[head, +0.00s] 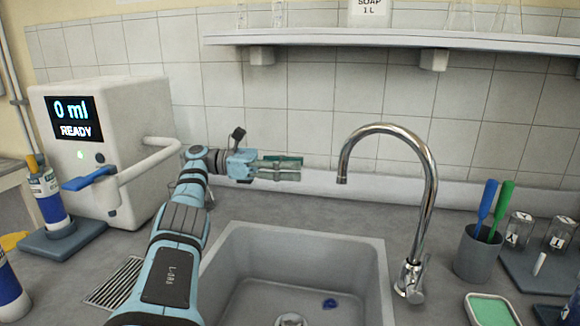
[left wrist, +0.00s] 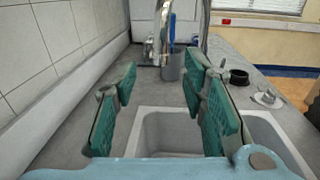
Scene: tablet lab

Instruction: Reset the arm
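My left arm (head: 181,239) is light blue and black and reaches up from the bottom of the head view, left of the sink. My left gripper (head: 299,168) points to the right, above the counter behind the sink and left of the tap's spout. In the left wrist view its green-padded fingers (left wrist: 158,88) stand wide apart with nothing between them, so it is open and empty. My right gripper shows in neither view.
A white dispenser (head: 125,110) reading "0 ml READY" stands left of my arm. The chrome tap (head: 428,190) rises beside the grey sink (head: 340,242). A grey cup with brushes (head: 477,254) stands at right. A wall shelf (head: 400,40) runs above. Counter behind the sink is clear.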

